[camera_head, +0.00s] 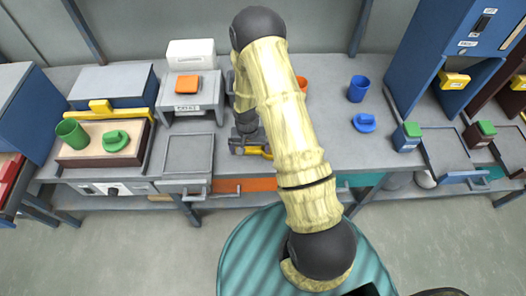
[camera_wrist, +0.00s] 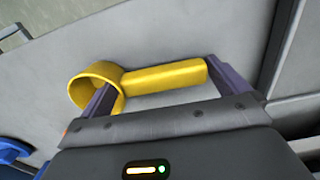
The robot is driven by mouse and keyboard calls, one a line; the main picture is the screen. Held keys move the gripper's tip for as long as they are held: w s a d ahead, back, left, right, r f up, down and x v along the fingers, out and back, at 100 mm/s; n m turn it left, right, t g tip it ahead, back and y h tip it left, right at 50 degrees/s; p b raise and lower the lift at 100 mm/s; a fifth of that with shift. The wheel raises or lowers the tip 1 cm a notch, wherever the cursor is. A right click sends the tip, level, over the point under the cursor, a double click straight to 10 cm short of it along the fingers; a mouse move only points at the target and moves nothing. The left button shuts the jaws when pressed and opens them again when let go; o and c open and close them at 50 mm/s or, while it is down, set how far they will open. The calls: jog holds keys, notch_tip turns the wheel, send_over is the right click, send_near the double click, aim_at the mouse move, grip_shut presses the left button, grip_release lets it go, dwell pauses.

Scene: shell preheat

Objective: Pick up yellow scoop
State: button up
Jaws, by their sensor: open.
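The yellow scoop (camera_wrist: 160,79) lies on the grey worktop in the wrist view, with a round cup at the left and a straight handle to the right. My gripper (camera_wrist: 162,88) is open above it, one finger by the cup and the other by the handle's far end. The cup partly surrounds or overlaps the left finger; I cannot tell whether they touch. In the head view a small part of the yellow scoop (camera_head: 266,153) shows beside my gripper (camera_head: 250,145), near the front edge of the worktop. My arm hides much of that area.
A blue cup (camera_head: 358,88) and a blue lid (camera_head: 364,122) stand to the right. A green cup (camera_head: 72,133) and green lid (camera_head: 116,140) are on a wooden-sided tray at left. A grey stand (camera_head: 190,98) holds an orange block. The worktop right of my arm has free room.

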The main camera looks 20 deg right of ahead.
aim_at(249, 148)
jog(key=shift+c, duration=0.4)
jog(key=c, duration=0.6)
notch_tip(249, 148, up, 10)
jog(key=shift+b, duration=0.55)
